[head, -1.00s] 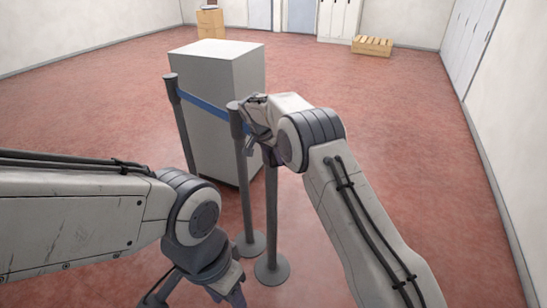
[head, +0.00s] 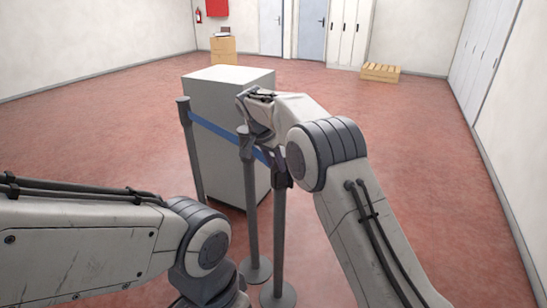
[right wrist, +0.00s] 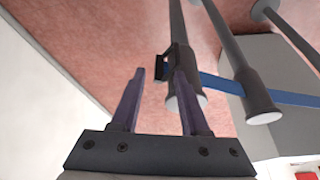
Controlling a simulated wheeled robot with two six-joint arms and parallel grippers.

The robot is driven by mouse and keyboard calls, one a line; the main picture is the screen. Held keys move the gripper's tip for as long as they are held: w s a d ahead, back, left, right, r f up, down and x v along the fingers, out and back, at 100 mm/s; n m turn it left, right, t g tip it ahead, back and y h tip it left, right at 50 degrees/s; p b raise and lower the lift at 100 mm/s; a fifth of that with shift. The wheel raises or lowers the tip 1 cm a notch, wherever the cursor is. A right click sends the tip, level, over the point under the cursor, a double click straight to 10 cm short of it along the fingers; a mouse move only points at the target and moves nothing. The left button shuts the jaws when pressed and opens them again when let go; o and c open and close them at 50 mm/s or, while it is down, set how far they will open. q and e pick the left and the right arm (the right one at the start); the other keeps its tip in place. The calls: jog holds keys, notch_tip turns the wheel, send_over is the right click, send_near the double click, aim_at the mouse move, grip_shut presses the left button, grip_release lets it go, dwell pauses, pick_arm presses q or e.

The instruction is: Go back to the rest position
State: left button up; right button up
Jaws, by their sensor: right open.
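My right arm reaches forward in the head view, with its gripper (head: 279,172) pointing down near the tops of the barrier posts. In the right wrist view the two purple fingers of the right gripper (right wrist: 157,82) stand apart with nothing between them. A post top and a black clip (right wrist: 163,67) show just beyond the fingers; I cannot tell whether they touch. My left arm comes in low from the left. Its wrist shows at the bottom edge of the head view, and its fingertips are cut off.
A blue belt (head: 215,128) runs along the barrier posts (head: 251,215), in front of a grey box-shaped cabinet (head: 225,120). A wooden crate (head: 380,72) and a small wooden cabinet (head: 223,50) stand far back. Red floor (head: 420,140) is open to the right.

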jog(key=s+a+r+n+y+p, duration=0.1)
jog(key=s+a+r+n, duration=0.15)
jog(key=s, duration=0.45)
jog(key=s+a+r+n+g+y+p, duration=0.1)
jog(key=s+r+n, duration=0.15)
jog(key=s, duration=0.45)
jog(key=s+a+r+n+p, duration=0.1)
jog(key=s+a+r+n, duration=0.15)
jog(key=s, duration=0.45)
jog(key=s+d+f+n, duration=0.1)
jog(key=s+d+n, duration=0.1)
jog(key=s, duration=0.6)
jog(key=s+d+f+n+g+y+p, duration=0.1)
jog(key=s+d+n, duration=0.1)
jog(key=s, duration=0.6)
jog(key=s+d+f+n+g+y+p, duration=0.1)
jog(key=s+n, duration=0.3)
jog(key=s, duration=0.4)
jog(key=shift+s+d+f, duration=0.15)
jog(key=shift+d+f, duration=0.15)
jog(key=shift+d, duration=0.2)
